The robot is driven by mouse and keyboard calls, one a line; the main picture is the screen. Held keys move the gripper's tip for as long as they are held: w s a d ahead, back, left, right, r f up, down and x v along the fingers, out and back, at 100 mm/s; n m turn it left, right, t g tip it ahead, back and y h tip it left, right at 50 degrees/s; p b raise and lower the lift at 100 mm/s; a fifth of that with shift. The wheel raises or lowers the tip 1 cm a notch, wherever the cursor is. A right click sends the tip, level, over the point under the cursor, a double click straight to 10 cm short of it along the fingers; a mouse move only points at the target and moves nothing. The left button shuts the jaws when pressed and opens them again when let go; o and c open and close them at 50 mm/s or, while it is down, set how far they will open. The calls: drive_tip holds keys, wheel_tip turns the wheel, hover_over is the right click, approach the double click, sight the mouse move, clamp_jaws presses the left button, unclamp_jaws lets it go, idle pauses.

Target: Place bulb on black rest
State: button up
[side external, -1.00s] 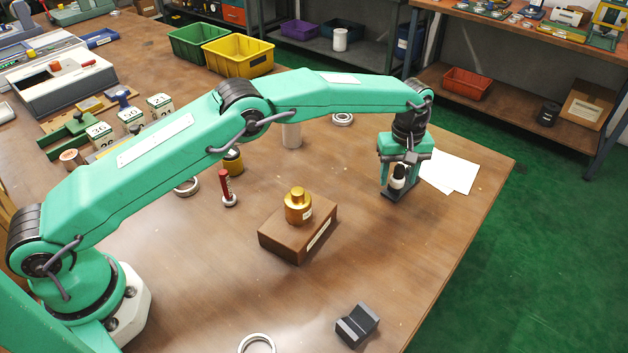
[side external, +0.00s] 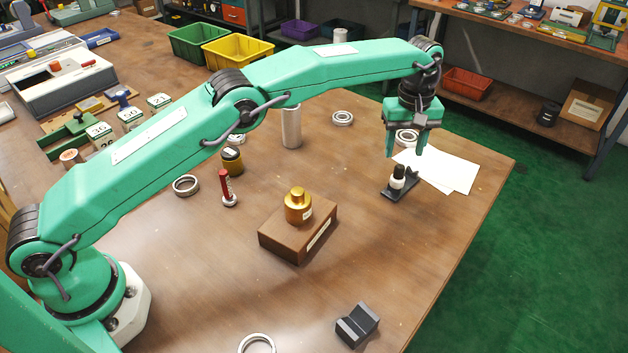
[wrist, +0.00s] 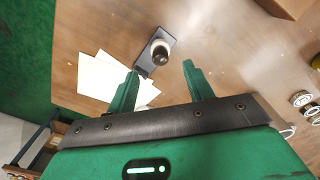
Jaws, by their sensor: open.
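The bulb (side external: 398,177), a small piece with a black top and a white lower part, stands upright on a flat black rest (side external: 393,196) near the right side of the table. In the wrist view the bulb (wrist: 160,50) is seen from above on the dark rest (wrist: 167,38). My gripper (side external: 404,155) is open and empty, just above the bulb and clear of it. In the wrist view the two fingers of my gripper (wrist: 160,70) are spread, with the bulb beyond their tips. The bulb's underside is hidden.
A brown block (side external: 285,240) carries a brass piece (side external: 298,207). A dark V-shaped block (side external: 357,325) lies at the front. A pale cylinder (side external: 291,128) stands farther back. Table space around the rest's front is clear.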

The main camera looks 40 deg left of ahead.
sight(401, 166)
drive_tip(key=shift+r, duration=2.05)
